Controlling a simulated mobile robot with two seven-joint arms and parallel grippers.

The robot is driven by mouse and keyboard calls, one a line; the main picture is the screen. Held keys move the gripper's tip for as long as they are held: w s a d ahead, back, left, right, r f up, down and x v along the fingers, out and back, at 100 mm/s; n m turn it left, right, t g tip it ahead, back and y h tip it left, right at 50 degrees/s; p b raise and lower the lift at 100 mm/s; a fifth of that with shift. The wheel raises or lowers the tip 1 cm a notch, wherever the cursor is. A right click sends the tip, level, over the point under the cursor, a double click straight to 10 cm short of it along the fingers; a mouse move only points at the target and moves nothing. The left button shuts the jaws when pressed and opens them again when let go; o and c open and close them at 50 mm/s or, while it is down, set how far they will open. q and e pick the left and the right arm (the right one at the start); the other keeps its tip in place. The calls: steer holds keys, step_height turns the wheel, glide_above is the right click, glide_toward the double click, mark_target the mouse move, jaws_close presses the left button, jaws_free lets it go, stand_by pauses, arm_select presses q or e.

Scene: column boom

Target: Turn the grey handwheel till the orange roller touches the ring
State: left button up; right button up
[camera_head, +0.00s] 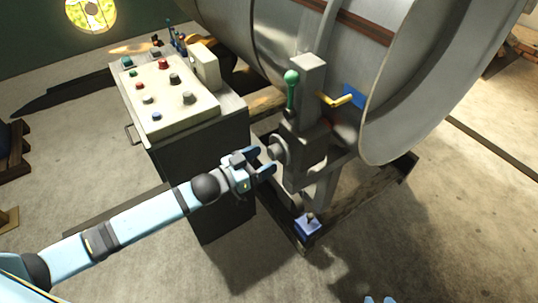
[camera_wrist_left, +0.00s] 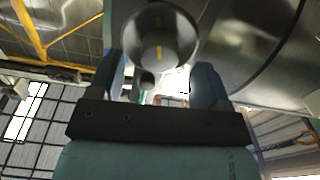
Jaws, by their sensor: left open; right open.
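The grey handwheel (camera_head: 278,149) is a small round knob on the left side of a grey column mount (camera_head: 305,150). In the left wrist view the handwheel (camera_wrist_left: 160,48) shows a yellow mark on its face. My left gripper (camera_head: 265,164) is open just in front of it. In the wrist view the left gripper's fingers (camera_wrist_left: 158,78) stand apart at either side below the knob, with nothing clearly held. The ring appears to be the big grey drum's rim (camera_head: 383,125). I cannot make out the orange roller. Pale blue tips of my right gripper (camera_head: 378,299) show at the bottom edge.
A control cabinet (camera_head: 170,95) with coloured buttons stands left of the mount. A green-knobbed lever (camera_head: 291,88) and a yellow handle (camera_head: 340,100) are above the handwheel. A blue box (camera_head: 307,226) sits at the column's foot. The floor (camera_head: 440,230) at the right is clear.

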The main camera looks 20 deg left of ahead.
arm_select(q)
steer(key=shift+x, duration=1)
steer(key=shift+w+d, duration=0.2)
steer(key=shift+w, duration=0.05)
steer(key=c, duration=0.9)
steer(key=shift+r+m+p, duration=0.1)
steer(key=shift+m+p, duration=0.25)
steer(key=shift+m, duration=1.25)
steer(key=o, duration=0.9)
steer(key=shift+a, duration=0.1)
